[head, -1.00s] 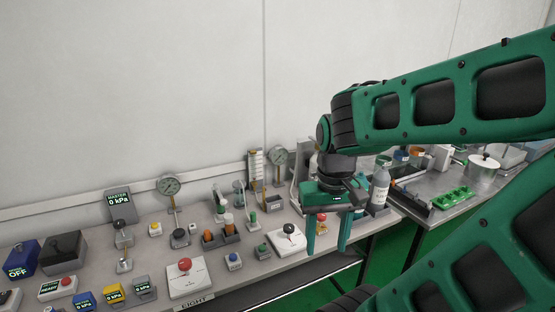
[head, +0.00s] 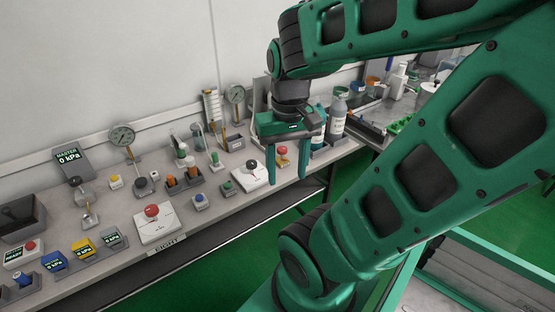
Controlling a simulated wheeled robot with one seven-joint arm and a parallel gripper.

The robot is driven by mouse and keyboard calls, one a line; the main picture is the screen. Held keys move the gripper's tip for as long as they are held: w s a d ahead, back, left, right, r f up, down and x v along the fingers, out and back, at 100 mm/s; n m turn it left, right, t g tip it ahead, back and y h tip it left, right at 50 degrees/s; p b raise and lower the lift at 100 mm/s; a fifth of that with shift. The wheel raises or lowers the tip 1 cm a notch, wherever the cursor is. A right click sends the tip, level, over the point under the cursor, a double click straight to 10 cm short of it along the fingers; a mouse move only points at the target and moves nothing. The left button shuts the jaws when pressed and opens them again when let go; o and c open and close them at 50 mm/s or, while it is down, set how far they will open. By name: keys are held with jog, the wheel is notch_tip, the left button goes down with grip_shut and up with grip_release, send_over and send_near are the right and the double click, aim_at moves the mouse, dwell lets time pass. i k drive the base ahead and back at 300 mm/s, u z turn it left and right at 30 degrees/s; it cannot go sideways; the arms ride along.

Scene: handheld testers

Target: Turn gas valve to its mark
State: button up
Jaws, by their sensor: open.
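No readable label shows which control is the gas valve. A white plate with a red ball knob (head: 151,211) stands at the bench front above the word EIGHT. A white plate with a black ball knob (head: 252,164) stands further right, and another red knob (head: 283,150) shows beyond it. My gripper (head: 287,180) is open and points down near the bench's front edge, just right of the black knob. The farther red knob shows between its fingers in the picture. The fingers look empty; I cannot tell their exact height or distance from the knobs. No target mark is readable.
Gauges (head: 122,136) and a MASTER display (head: 72,158) reading 0 kPa stand along the back. Small coloured testers (head: 54,261) crowd the left front. A bottle (head: 338,118) stands just right of my gripper. Green floor (head: 180,285) is clear before the bench (head: 205,222).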

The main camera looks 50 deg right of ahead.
aim_at(282, 150)
jog(key=k, duration=1)
jog(key=z, duration=1.55)
jog(key=i, duration=1)
jog(key=u, duration=1.1)
